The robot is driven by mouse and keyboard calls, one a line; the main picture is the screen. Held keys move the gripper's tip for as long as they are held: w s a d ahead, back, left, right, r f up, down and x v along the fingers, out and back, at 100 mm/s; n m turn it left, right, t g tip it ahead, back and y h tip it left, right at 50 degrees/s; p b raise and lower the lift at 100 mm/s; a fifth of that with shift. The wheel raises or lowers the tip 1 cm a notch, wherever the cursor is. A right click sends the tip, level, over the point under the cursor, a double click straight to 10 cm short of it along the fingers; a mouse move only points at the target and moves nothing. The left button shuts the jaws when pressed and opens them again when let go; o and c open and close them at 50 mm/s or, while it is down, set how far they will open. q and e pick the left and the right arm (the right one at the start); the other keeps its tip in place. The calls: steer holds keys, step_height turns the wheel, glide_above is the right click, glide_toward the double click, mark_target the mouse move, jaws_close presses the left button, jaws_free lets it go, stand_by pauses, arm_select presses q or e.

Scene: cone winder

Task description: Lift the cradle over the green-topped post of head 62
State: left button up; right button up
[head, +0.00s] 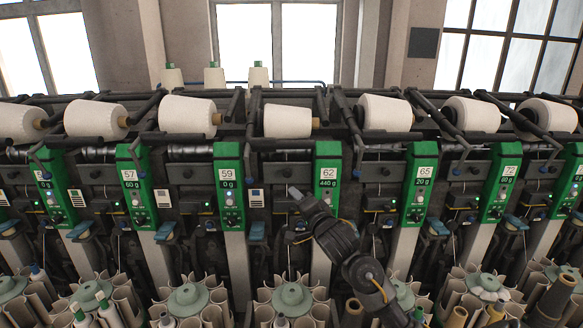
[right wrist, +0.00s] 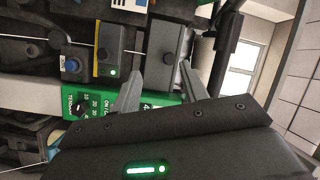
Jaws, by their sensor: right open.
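The green-topped post of head 62 (head: 327,178) stands right of the middle in the head view, with a lit display reading about 440 g. Left of its top a white yarn package (head: 288,120) sits in a dark cradle (head: 283,145) above a grey box. My right gripper (head: 292,191) is in front of the machine, just left of the post and below the cradle. In the right wrist view my right gripper (right wrist: 158,88) has its two fingers apart. A grey block (right wrist: 170,50) lies beyond them and the green post (right wrist: 105,107) shows at the left finger. My left gripper is out of view.
Similar green posts stand on both sides, such as 59 (head: 229,185) and 65 (head: 419,182). White packages hang along the row above. Round bobbin magazines (head: 292,298) stand below. My right arm crosses the front of post 62's lower part.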

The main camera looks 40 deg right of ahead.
mark_target(297, 146)
steer(key=d+r+m+t+h, duration=0.1)
steer(key=d+r+m+t, duration=0.25)
steer(key=r, duration=0.75)
steer(key=shift+g, duration=0.45)
steer(key=p+x, duration=0.1)
steer(key=x, duration=0.4)
steer(key=p+x, duration=0.2)
steer(key=x, duration=0.3)
steer(key=shift+w+d+f, duration=0.1)
steer(key=shift+w+d, duration=0.05)
steer(key=shift+w, duration=0.25)
steer(key=shift+w+d+p, duration=0.1)
steer(key=shift+w+p, duration=0.25)
steer(key=shift+w, duration=0.15)
jaws_close()
